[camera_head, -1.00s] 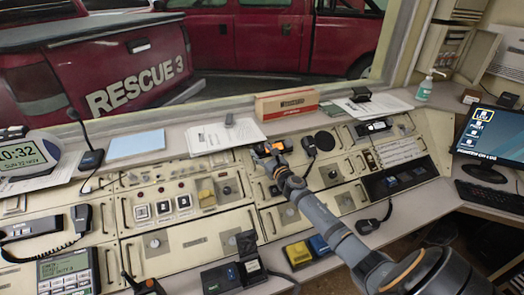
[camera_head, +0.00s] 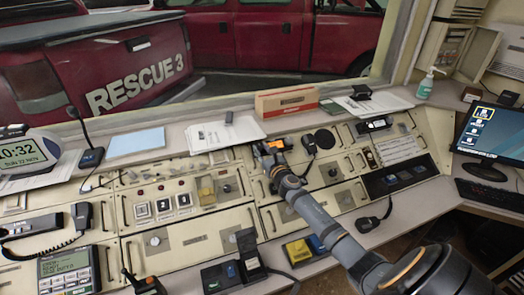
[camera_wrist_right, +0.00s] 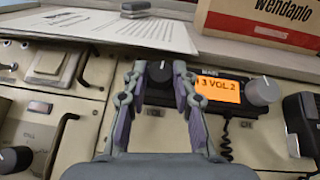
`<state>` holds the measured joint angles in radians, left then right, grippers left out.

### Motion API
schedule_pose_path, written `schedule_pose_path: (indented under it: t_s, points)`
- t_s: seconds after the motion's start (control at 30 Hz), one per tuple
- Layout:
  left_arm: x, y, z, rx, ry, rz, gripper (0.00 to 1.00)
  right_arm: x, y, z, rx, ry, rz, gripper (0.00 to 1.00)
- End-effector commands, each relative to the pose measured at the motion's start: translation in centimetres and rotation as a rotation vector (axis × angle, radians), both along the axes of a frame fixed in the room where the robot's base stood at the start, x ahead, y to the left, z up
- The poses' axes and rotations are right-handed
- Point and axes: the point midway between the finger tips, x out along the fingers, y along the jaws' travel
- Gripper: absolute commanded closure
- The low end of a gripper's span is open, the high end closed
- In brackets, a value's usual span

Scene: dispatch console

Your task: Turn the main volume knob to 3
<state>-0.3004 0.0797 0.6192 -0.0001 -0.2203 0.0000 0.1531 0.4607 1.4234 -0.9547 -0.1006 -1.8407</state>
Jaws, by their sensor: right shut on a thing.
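In the right wrist view the main radio unit has an orange display (camera_wrist_right: 216,92) marked MAIN. It reads "3 VOL 2", with its left part behind a finger. The black volume knob (camera_wrist_right: 159,70) is left of the display, between the fingers of my right gripper (camera_wrist_right: 160,88), which is shut on it. In the head view my right gripper (camera_head: 268,152) is at the top of the console and mostly hides the unit and knob. My left gripper is in neither view.
A grey knob (camera_wrist_right: 263,90) is right of the display, with a black handset (camera_wrist_right: 304,120) beyond it. A cardboard box (camera_head: 286,101) and papers (camera_head: 224,134) lie on the ledge behind. A gooseneck microphone (camera_head: 91,157) stands to the left.

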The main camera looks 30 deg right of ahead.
Motion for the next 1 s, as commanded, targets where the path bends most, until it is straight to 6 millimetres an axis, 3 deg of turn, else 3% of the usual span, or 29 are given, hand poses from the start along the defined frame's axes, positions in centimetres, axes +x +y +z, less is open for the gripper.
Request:
schedule_pose_path:
  t_s: [0.7, 1.0]
  points:
    - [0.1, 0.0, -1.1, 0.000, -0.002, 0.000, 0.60, 0.5, 1.1, 0.0, 0.312, -0.073, -0.489, 1.00]
    - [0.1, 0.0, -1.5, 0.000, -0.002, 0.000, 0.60, 0.6, 1.2, 0.1, 0.392, -0.092, -0.619, 1.00]
